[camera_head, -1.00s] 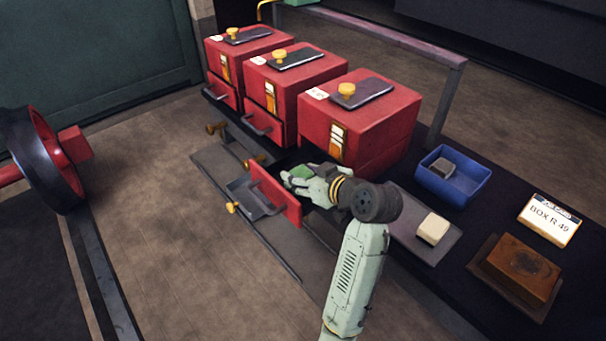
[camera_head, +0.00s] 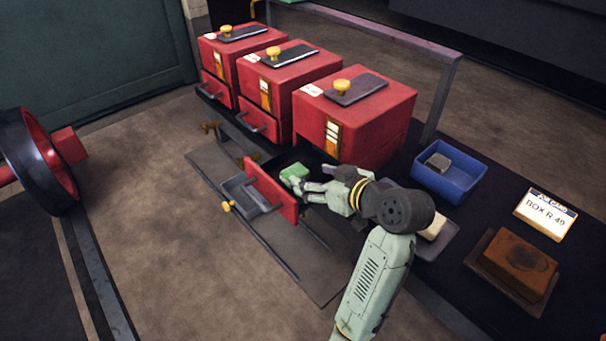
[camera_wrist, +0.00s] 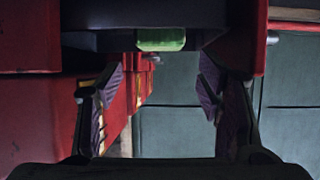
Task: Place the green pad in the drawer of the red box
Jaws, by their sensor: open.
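The green pad (camera_head: 294,173) lies in the dark open drawer of the nearest red box (camera_head: 362,122), just behind the drawer's red front (camera_head: 270,190). The pad also shows at the top of the wrist view (camera_wrist: 161,40), against the dark drawer. My gripper (camera_head: 312,185) is open and to the right of the pad, with a small gap between them. In the wrist view its two fingers (camera_wrist: 158,88) stand wide apart with nothing between them. The pad's underside is hidden.
Two more red boxes (camera_head: 292,85) (camera_head: 240,60) stand in the row behind. At right are a blue bin (camera_head: 468,190) with a grey block, a pale block (camera_head: 433,228), a brown block (camera_head: 520,262) and a sign reading BOX R 49 (camera_head: 545,215). A metal rail runs behind the boxes.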

